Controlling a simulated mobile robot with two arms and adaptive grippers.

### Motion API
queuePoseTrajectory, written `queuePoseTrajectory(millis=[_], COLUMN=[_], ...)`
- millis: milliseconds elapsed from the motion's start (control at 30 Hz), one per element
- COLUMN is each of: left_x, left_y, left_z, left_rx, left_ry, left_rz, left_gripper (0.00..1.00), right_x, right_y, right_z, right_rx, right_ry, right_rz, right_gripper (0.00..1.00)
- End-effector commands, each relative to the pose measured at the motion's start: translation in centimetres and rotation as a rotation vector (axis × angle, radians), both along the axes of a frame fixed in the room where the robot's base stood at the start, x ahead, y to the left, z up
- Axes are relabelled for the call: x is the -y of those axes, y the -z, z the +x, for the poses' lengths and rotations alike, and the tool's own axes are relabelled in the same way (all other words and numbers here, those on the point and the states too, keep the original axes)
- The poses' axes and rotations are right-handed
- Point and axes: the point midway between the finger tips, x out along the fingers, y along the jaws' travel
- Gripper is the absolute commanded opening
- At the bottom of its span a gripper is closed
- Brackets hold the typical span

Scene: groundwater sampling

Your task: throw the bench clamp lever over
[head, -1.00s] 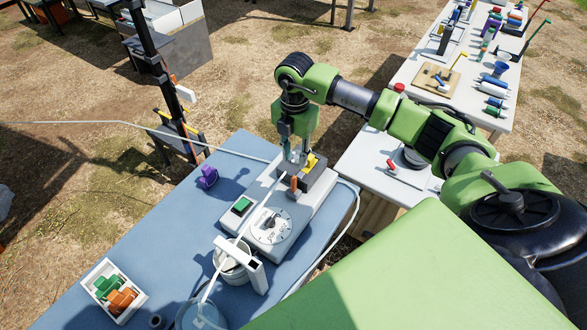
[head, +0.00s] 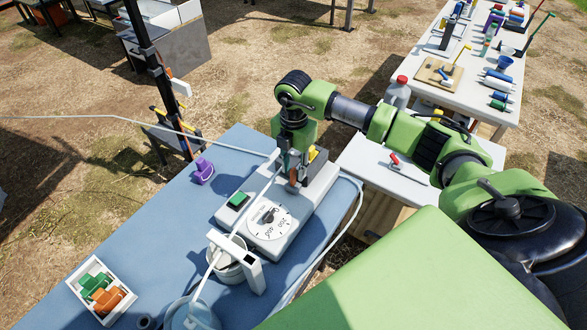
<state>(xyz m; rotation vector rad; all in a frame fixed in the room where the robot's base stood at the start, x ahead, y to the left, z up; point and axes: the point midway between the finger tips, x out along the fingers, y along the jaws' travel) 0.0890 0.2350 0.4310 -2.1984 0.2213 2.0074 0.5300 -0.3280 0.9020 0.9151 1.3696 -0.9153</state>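The pump unit (head: 302,212) is a pale box with a round dial (head: 269,218) and a green switch (head: 238,200), on the blue bench. At its far end is a dark block with a yellow part (head: 312,155) and a small orange lever-like part (head: 293,177). My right gripper (head: 292,172) points down over this block, at the orange part, and hides most of the block. I cannot tell whether its fingers touch the orange part. A red-handled lever (head: 395,159) lies on the white side table, apart from the gripper. My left gripper is out of view.
A white tube runs past the gripper to a white cup (head: 228,266) on the blue bench (head: 150,240). A purple piece (head: 203,170) and a white tray (head: 78,297) with green and orange pieces lie to the left. A long table (head: 430,110) with bottles stands behind right.

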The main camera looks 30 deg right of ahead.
Motion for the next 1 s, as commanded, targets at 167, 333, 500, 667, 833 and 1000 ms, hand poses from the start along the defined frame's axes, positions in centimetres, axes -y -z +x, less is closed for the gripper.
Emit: queuePoseTrajectory(millis=[167,333,500,667,833,1000], left_x=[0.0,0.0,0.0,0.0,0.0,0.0], left_y=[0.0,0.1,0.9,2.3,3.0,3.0], left_z=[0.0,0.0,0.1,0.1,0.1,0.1], left_rx=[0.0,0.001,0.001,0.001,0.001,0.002], left_ry=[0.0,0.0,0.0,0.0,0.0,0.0], left_rz=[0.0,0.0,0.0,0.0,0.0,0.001], left_gripper=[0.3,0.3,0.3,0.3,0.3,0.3], right_x=[0.0,-0.1,-0.7,-1.2,-1.5,-1.5], right_y=[0.0,0.1,0.6,1.2,1.2,1.0], right_z=[0.0,0.1,1.4,2.6,3.4,3.4], right_rx=[0.0,-0.003,-0.057,-0.126,-0.174,-0.184], right_ry=[0.0,0.0,0.002,0.001,0.0,-0.001], right_rz=[0.0,0.0,-0.021,-0.05,-0.072,-0.076], right_gripper=[0.0,0.0,0.0,0.0,0.0,0.0])
